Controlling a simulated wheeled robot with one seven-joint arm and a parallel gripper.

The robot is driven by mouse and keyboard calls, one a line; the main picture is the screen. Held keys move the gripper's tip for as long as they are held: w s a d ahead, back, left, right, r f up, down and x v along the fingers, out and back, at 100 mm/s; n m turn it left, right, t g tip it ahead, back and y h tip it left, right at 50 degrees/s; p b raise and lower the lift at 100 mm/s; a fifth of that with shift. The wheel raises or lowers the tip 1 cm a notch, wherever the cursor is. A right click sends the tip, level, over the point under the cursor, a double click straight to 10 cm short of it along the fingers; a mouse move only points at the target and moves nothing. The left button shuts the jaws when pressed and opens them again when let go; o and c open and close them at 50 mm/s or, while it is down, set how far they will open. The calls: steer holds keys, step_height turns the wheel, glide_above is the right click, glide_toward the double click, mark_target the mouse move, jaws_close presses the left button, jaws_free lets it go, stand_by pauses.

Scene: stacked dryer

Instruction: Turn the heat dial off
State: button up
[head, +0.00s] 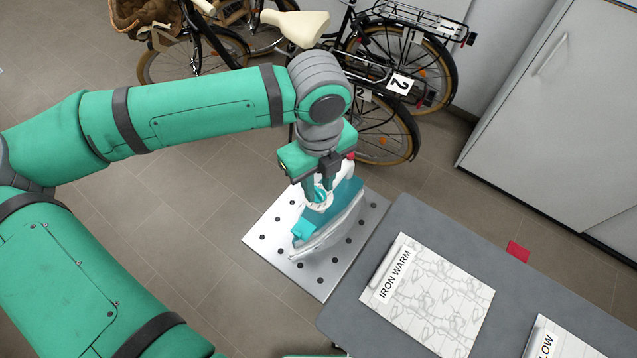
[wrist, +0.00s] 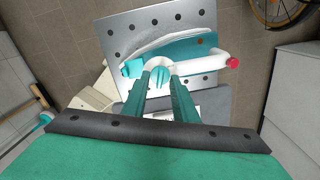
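A teal and white iron (head: 335,222) rests on a perforated metal plate (head: 275,240), with its grey soleplate edge toward the lower right. It also shows in the wrist view (wrist: 200,52). Its heat dial (wrist: 161,74) is a round white disc with a teal ridge; in the head view the dial (head: 320,196) is partly covered by my fingers. My gripper (head: 315,186) points down at the dial. In the wrist view, my two fingertips (wrist: 160,78) stand apart on either side of the teal ridge. I cannot tell whether they touch it.
A grey table (head: 400,215) stands beside the plate, with an "IRON WARM" card (head: 440,300) and a second card reading "LOW" (head: 560,340). Bicycles (head: 380,110) stand behind. A grey cabinet (head: 560,110) is at the right. A red tag (head: 518,251) lies past the table edge.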

steer(key=shift+f, duration=0.25)
jaws_close()
